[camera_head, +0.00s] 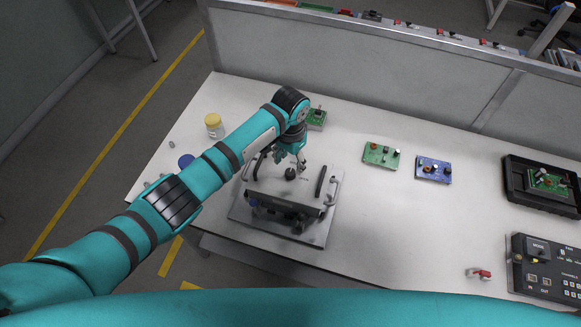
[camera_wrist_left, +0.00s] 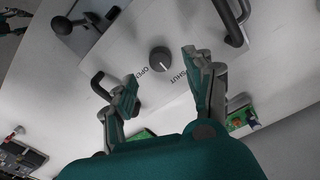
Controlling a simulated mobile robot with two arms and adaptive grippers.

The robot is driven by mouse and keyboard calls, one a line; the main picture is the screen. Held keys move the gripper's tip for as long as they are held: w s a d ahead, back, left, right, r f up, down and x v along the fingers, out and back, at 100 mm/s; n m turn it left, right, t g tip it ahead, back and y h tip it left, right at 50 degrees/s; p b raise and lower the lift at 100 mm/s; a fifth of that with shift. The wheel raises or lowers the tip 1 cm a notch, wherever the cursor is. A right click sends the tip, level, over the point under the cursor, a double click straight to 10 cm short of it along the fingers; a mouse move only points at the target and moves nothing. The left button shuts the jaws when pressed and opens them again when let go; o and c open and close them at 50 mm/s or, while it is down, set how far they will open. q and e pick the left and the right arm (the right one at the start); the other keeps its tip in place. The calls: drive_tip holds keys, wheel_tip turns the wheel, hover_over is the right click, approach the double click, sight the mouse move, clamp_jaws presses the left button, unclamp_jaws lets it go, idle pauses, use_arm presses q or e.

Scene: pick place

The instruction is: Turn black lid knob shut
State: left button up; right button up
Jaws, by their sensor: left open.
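The black lid knob (camera_head: 290,174) is a small round knob on a light grey plate (camera_head: 238,212) on the table. In the left wrist view the knob (camera_wrist_left: 160,60) stands between the printed words OPEN, to its lower left, and SHUT, to its lower right. Which way the knob points is hard to tell. My left gripper (camera_head: 290,159) is open and empty just above and behind the knob in the head view. In the left wrist view its two fingers (camera_wrist_left: 164,88) are spread wide, and the knob shows beyond their tips, apart from them. My right gripper is not in view.
Black handles (camera_wrist_left: 102,88) flank the knob, and a black bar mechanism (camera_head: 285,208) lies in front of it. A green circuit board (camera_head: 316,120), a yellow-lidded jar (camera_head: 214,126) and a blue cap (camera_head: 186,161) are nearby. More boards and a control box (camera_head: 545,268) lie right.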

sight(290, 172)
use_arm(q)
wheel_tip(290, 172, up, 7)
idle(0.3)
idle(0.4)
